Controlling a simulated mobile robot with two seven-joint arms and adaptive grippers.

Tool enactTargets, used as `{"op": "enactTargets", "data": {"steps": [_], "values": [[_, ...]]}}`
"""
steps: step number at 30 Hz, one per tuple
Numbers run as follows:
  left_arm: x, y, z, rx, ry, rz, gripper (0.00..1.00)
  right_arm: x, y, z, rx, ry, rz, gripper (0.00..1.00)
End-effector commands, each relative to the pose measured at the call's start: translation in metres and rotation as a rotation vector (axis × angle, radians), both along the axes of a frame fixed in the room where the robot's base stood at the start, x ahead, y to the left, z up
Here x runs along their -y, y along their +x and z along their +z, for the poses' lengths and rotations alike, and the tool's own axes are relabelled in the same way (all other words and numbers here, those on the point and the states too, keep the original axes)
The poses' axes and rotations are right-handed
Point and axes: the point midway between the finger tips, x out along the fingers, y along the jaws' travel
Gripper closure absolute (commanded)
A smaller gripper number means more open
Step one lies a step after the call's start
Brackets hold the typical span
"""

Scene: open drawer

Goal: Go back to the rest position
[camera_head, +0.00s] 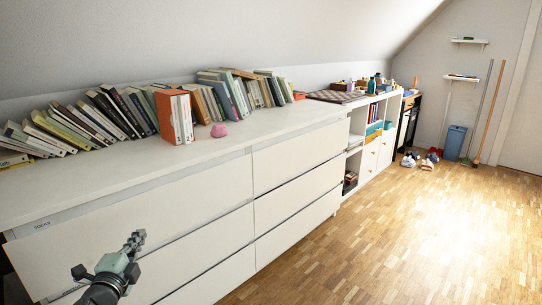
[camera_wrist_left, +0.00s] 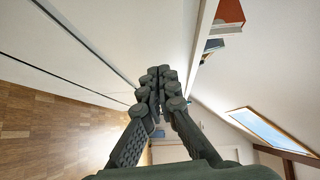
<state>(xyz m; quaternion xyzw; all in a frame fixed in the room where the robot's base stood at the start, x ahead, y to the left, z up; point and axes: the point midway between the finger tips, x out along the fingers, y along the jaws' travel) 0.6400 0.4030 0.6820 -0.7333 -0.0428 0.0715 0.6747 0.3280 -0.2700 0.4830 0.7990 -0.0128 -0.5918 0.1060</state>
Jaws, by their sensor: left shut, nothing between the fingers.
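My left gripper (camera_head: 135,242) is in the lower left of the head view, in front of the drawer fronts of a long white dresser (camera_head: 215,205). Its fingers are together with nothing between them; the left wrist view also shows the closed fingers (camera_wrist_left: 158,88). The upper left drawer (camera_head: 150,212) seems to stand slightly proud, with a dark gap along its top edge; how far it is out I cannot tell. My right gripper does not show in either view.
Rows of books (camera_head: 75,125) and a pink object (camera_head: 219,130) stand on the dresser top. A white shelf unit (camera_head: 372,140) stands beyond it. Shoes (camera_head: 408,160), a blue bin (camera_head: 454,143) and brooms are at the far wall. The wooden floor (camera_head: 400,230) at right is clear.

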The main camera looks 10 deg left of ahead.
Motion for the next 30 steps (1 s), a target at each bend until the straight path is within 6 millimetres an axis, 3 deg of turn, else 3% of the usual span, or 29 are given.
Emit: {"op": "enactTargets", "data": {"steps": [3, 5, 9, 13, 18, 21, 24, 30], "values": [[0.005, -0.035, -0.052, -0.115, -0.220, 0.121, 1.00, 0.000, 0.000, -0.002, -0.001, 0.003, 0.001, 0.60], [0.011, -0.061, -0.086, -0.197, -0.358, 0.207, 1.00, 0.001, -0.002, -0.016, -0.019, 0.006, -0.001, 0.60], [0.037, -0.135, -0.159, -0.403, -0.654, 0.414, 1.00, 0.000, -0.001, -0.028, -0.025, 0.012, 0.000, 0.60], [0.073, -0.207, -0.207, -0.592, -0.865, 0.589, 1.00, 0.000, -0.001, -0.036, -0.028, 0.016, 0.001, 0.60], [0.114, -0.279, -0.237, -0.779, -1.029, 0.752, 1.00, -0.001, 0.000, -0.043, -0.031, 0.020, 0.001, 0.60], [0.128, -0.302, -0.243, -0.841, -1.073, 0.803, 1.00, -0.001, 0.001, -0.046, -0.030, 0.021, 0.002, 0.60], [0.134, -0.311, -0.245, -0.865, -1.090, 0.824, 1.00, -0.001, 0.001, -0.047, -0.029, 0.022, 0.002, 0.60], [0.134, -0.311, -0.245, -0.865, -1.090, 0.824, 1.00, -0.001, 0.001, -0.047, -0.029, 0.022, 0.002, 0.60]]}}
